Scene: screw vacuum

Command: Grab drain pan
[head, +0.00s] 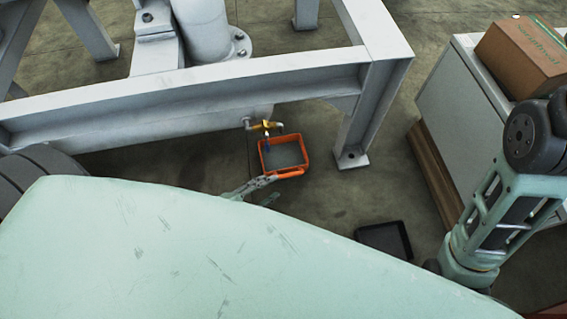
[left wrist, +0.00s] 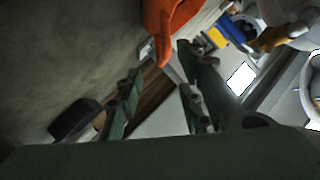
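An orange drain pan (head: 304,150) with a dark inside sits below a brass valve (head: 266,125) beside the grey frame. My left gripper (head: 275,187) is at the pan's near rim, and one finger overlaps that rim in the head view. In the left wrist view the fingers of my left gripper (left wrist: 163,72) stand apart. The orange pan (left wrist: 172,22) comes down at the top, with its lower tip near the fingertips. I cannot tell whether they touch. My right arm stands at the right of the head view; its gripper is not visible.
A black tray (head: 384,239) lies on the floor to the right of the pan. A leg of the grey frame (head: 360,125) stands close to the pan's right. A cardboard box (head: 522,57) sits on a white cabinet (head: 462,105). The floor between pan and black tray is clear.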

